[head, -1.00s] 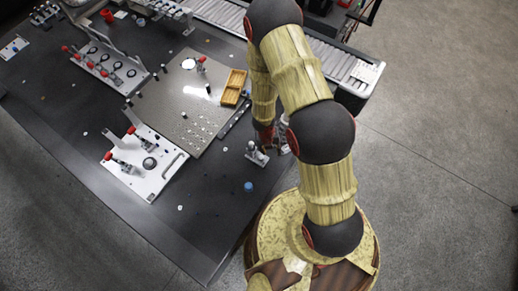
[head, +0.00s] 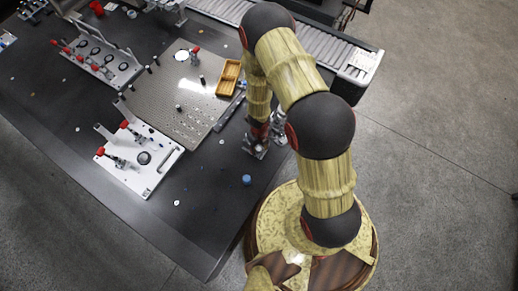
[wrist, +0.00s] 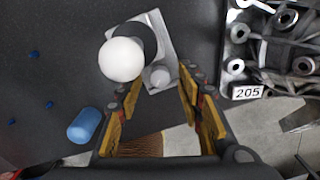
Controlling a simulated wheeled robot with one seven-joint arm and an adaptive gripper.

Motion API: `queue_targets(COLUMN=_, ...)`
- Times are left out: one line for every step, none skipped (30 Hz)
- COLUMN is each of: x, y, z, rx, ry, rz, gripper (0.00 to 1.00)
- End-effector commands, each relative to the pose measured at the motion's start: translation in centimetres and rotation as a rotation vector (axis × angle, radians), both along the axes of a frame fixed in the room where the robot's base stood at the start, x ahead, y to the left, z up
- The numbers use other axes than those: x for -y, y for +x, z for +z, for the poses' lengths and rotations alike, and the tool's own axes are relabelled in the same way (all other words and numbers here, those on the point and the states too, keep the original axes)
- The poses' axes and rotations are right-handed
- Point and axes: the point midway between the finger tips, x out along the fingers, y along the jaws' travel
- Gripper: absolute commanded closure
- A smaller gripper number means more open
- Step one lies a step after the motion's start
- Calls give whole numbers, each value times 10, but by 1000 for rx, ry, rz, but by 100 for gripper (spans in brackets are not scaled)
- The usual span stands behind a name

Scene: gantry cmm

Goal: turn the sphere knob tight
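In the wrist view, a white sphere knob (wrist: 121,59) sits by a dark round disc on a grey metal block (wrist: 157,28). A small grey round post (wrist: 160,77) stands at the block's near corner.
A blue cylinder (wrist: 85,125) lies left of my gripper; it also shows in the head view (head: 246,179). A metal part labelled 205 (wrist: 248,92) is at the right. A wooden tray (head: 218,93) and perforated plate (head: 150,100) lie farther left. Dark table around the fixture is mostly clear.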

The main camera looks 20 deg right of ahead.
Motion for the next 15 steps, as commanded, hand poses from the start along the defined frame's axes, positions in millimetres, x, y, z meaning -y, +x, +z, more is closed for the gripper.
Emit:
queue_targets(x=0, y=0, z=-3, rx=1, ry=0, rz=0, gripper=63)
queue_targets(x=0, y=0, z=-3, rx=1, ry=0, rz=0, gripper=63)
queue_targets(x=0, y=0, z=-4, rx=1, ry=0, rz=0, gripper=63)
queue_targets(x=0, y=0, z=-4, rx=1, ry=0, rz=0, gripper=63)
queue_targets(x=0, y=0, z=-4, rx=1, ry=0, rz=0, gripper=63)
queue_targets(x=0, y=0, z=-4, rx=1, ry=0, rz=-1, gripper=63)
queue_targets(x=0, y=0, z=-4, rx=1, ry=0, rz=-1, gripper=63)
queue_targets(x=0, y=0, z=-4, rx=1, ry=0, rz=-1, gripper=63)
queue_targets(x=0, y=0, z=-4, rx=1, ry=-1, rz=-1, gripper=63)
queue_targets(x=0, y=0, z=-4, rx=1, ry=-1, rz=-1, gripper=63)
queue_targets(x=0, y=0, z=-4, rx=1, ry=-1, rz=-1, gripper=65)
queue_targets(x=0, y=0, z=-4, rx=1, ry=0, rz=-1, gripper=67)
queue_targets(x=0, y=0, z=-4, rx=1, ry=0, rz=-1, gripper=69)
queue_targets(x=0, y=0, z=-4, rx=1, ry=0, rz=-1, gripper=71)
queue_targets(x=0, y=0, z=-4, rx=1, ry=0, rz=-1, gripper=73)
